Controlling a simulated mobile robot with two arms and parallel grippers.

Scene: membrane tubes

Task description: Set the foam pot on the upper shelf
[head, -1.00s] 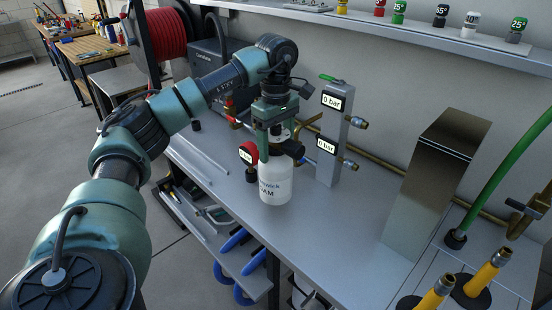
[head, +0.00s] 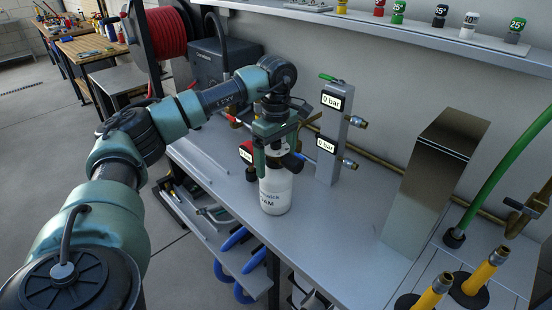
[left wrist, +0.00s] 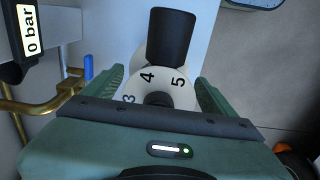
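The foam pot (head: 276,193) is a white bottle with dark lettering, over the grey bench in the head view. My left gripper (head: 272,160) is upright above it, its fingers on either side of the pot's upper part. In the left wrist view the pot's white numbered top (left wrist: 160,85) and black nozzle show between the green fingers (left wrist: 160,95). It appears shut on the pot. I cannot tell whether the pot's base touches the bench. The upper shelf (head: 400,31) runs along the wall at the top. My right gripper is not in view.
A grey manifold (head: 332,135) with 0 bar displays stands just right of the pot. A tall metal box (head: 432,185), a green hose (head: 505,165) and yellow fittings (head: 480,278) are farther right. Coloured couplings (head: 440,15) occupy the shelf's right part. A red gauge is left of the pot.

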